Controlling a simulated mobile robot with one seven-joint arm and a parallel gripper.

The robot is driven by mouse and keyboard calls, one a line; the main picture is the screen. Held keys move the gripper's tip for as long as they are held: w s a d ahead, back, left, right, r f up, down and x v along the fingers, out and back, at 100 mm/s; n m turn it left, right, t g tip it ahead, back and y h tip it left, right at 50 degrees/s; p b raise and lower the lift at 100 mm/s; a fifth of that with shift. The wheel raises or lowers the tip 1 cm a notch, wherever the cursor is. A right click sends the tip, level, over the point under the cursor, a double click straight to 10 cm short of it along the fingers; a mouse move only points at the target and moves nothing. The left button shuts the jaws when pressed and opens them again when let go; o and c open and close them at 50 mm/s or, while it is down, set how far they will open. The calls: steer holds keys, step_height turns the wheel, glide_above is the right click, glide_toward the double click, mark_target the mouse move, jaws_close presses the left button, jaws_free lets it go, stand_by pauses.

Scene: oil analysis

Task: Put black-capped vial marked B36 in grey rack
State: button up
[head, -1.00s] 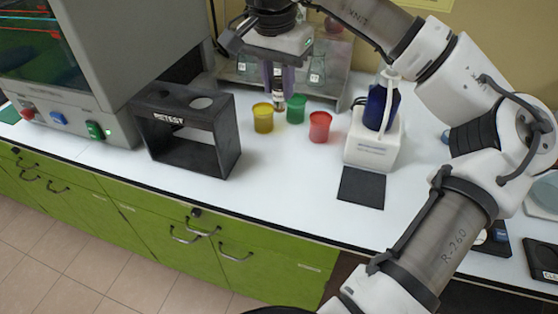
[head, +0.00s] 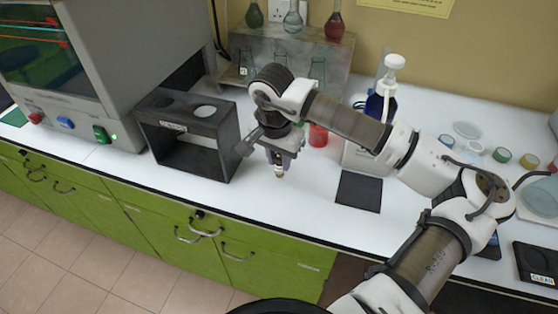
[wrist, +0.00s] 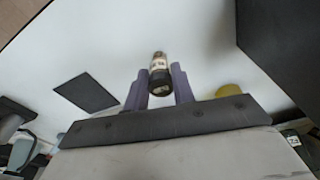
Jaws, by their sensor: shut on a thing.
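My gripper (head: 279,160) is shut on a small vial (head: 280,172) and holds it above the white bench, right of the dark rack. In the wrist view the vial (wrist: 160,66) sits between the two purple fingers, its black cap (wrist: 160,80) nearest the camera. Its label is too small to read. The dark grey-black rack (head: 187,128) has round holes in its top and an open front; its front label reads RETEST in the earlier view. Its top holes look empty. A dark block at the upper right of the wrist view (wrist: 282,45) looks like this rack.
A red cup (head: 318,136) stands behind my arm; a yellow cup (wrist: 231,89) shows in the wrist view. A black mat (head: 358,191) lies right. The bench before the gripper is clear.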

steer(key=shift+f, duration=1.05)
steer(key=shift+f, duration=0.2)
steer(key=o, duration=1)
steer(key=shift+r, duration=0.1)
